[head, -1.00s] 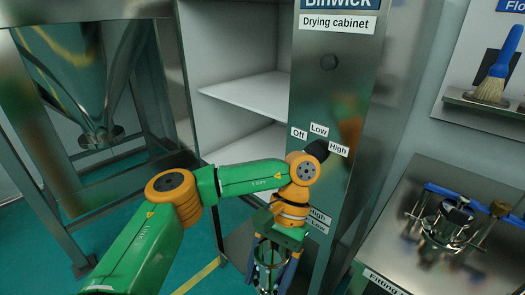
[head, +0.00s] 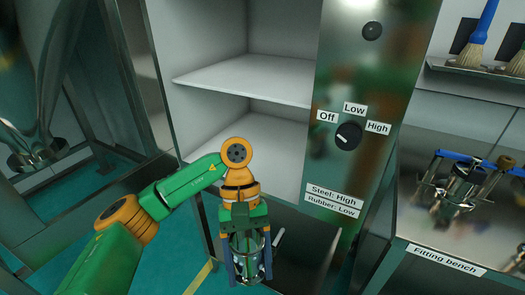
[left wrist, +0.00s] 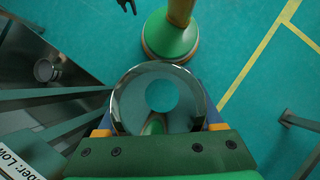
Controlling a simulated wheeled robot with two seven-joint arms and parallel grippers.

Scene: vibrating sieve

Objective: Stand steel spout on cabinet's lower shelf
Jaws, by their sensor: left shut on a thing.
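My left gripper (head: 247,262) is shut on the steel spout (head: 250,243), a shiny round metal piece, in front of and below the drying cabinet's opening. In the left wrist view the spout (left wrist: 128,98) shows as a steel ring between the fingers, with the floor visible through it. The cabinet's lower shelf (head: 270,150) is a pale, bare board; my left arm hides part of its front. My right gripper does not show.
The upper shelf (head: 245,79) is also bare. A fitting bench (head: 430,225) with a clamp device (head: 462,185) stands right. A steel hopper (head: 35,100) and frame stand left.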

